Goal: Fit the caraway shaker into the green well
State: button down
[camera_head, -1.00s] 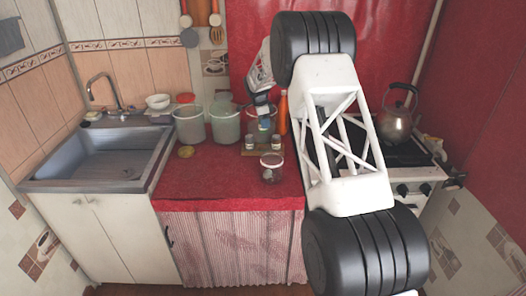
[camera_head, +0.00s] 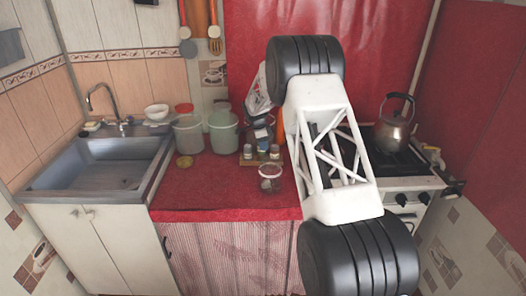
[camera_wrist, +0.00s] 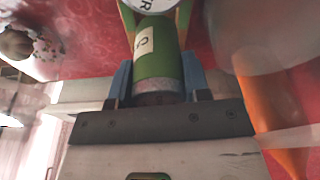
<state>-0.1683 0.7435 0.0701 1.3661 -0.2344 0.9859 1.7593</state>
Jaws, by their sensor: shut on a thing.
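My gripper (camera_wrist: 158,75) is shut on a green cylindrical shaker with a pale label beginning "CA", the caraway shaker (camera_wrist: 157,65). In the wrist view, a white round top with an "R" shows at the upper edge, with pale green pieces beside it. In the head view my gripper (camera_head: 262,133) is low over a small wooden rack (camera_head: 261,161) on the red counter. Two pale-topped shakers, left (camera_head: 247,152) and right (camera_head: 274,152), stand in the rack. The green well cannot be made out; my gripper and the shaker cover the rack's middle.
A glass jar (camera_head: 270,176) stands in front of the rack. Translucent buckets (camera_head: 188,136) and (camera_head: 223,133) stand to the left. An orange bottle (camera_wrist: 280,115) is close beside my gripper. A kettle (camera_head: 395,122) is on the stove. The counter's front left is clear.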

jog(key=shift+f, duration=1.85)
jog(key=shift+f, duration=0.1)
jog(key=c, duration=0.6)
grip_release()
jog(key=r, duration=0.4)
jog(key=a+r, duration=0.1)
jog(key=r, duration=0.3)
jog(key=a+r, duration=0.1)
jog(key=r, duration=0.3)
jog(key=shift+s+a, duration=0.15)
jog(key=shift+a, duration=0.05)
